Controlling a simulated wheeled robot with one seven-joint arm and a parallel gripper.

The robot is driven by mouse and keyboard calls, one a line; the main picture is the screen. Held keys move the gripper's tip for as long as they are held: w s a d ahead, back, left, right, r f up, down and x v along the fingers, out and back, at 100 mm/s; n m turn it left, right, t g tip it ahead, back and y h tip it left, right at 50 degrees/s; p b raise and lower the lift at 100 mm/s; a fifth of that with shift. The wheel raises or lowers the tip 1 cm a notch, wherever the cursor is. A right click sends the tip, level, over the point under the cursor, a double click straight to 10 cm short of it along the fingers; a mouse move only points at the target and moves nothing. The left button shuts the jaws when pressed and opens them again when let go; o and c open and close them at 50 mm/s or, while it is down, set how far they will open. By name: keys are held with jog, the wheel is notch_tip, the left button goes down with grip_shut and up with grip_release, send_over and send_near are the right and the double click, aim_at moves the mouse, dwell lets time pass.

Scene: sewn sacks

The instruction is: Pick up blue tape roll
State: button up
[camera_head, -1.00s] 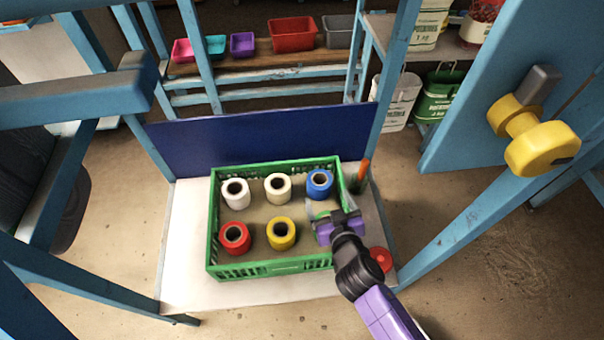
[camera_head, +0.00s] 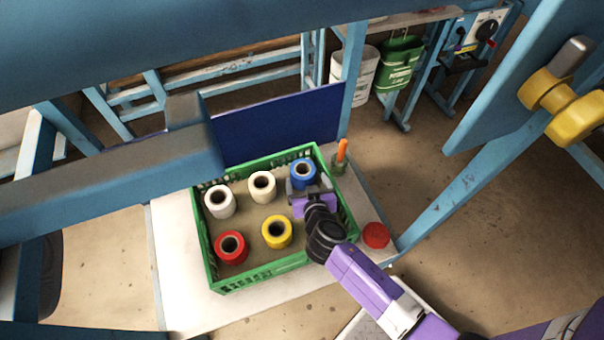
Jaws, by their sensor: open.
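The blue tape roll (camera_head: 303,171) stands upright in the back right corner of the green crate (camera_head: 267,269). My gripper (camera_head: 303,184) is inside the crate's outline, right at the near side of the blue roll. Its jaws are open and seem to reach to either side of the roll. The purple gripper body and black wrist hide the crate's front right part. I cannot tell whether the fingers touch the roll.
The crate also holds two white rolls (camera_head: 220,201) (camera_head: 262,186), a red roll (camera_head: 231,247) and a yellow roll (camera_head: 277,231). On the white table (camera_head: 180,290) are a red round object (camera_head: 375,235) and an orange-handled item (camera_head: 341,154). A blue panel (camera_head: 277,128) stands behind.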

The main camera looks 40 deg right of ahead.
aim_at(304, 173)
jog(key=shift+x, duration=3.2)
jog(key=shift+f, duration=0.1)
jog(key=shift+c, duration=0.5)
jog(key=c, duration=1.1)
